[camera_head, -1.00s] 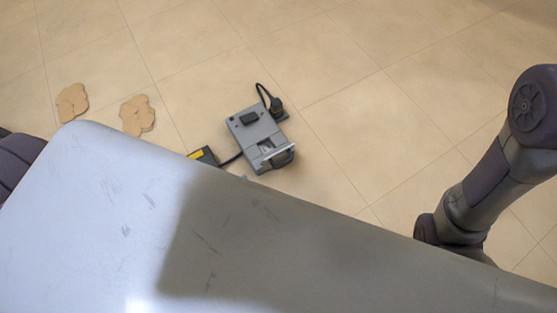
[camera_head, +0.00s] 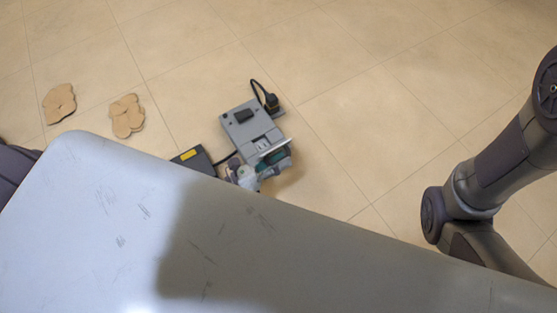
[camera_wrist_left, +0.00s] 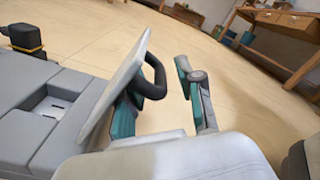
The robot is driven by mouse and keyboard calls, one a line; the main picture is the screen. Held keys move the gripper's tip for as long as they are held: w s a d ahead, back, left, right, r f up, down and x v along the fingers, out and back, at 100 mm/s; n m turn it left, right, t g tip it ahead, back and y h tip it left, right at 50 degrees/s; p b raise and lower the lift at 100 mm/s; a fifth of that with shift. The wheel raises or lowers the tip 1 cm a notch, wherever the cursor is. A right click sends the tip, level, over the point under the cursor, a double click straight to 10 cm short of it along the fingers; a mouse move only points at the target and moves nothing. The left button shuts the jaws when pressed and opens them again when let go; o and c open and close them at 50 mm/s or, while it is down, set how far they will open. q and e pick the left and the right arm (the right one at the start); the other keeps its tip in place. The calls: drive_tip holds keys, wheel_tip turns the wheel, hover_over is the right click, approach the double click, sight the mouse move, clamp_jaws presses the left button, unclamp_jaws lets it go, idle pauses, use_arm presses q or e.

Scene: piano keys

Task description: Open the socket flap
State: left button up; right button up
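A grey socket box (camera_head: 243,119) lies on the floor beyond my body in the head view. Its flap (camera_head: 275,151) stands raised and tilted at the near right end, beside a recess with contacts. In the left wrist view the flap (camera_wrist_left: 118,82) is a pale tilted plate with a dark loop handle (camera_wrist_left: 155,77), next to the open recess (camera_wrist_left: 48,107). My left gripper (camera_wrist_left: 158,103) has its teal-padded fingers apart, one close to the flap, the other beyond the handle. In the head view the left gripper (camera_head: 257,172) partly hides the flap end. My right gripper is out of view.
A black plug with a cable (camera_head: 270,101) sits at the box's far corner. A dark box with a yellow label (camera_head: 191,157) stands left of it. Two tan flat pieces (camera_head: 59,103) (camera_head: 126,116) lie on the floor. A wooden table (camera_wrist_left: 285,22) stands far back. Floor to the right is free.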

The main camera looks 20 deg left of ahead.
use_arm(q)
drive_tip(key=shift+c, duration=0.3)
clamp_jaws()
drive_tip(key=shift+w+a+r+n+p, duration=0.55)
drive_tip(key=shift+a+r+n+p, duration=0.15)
drive_tip(key=shift+p, duration=0.5)
unclamp_jaws()
drive_tip(key=shift+f, duration=0.1)
drive_tip(key=shift+o, duration=0.3)
drive_tip(key=shift+s+a, duration=0.1)
drive_tip(key=shift+a, duration=0.05)
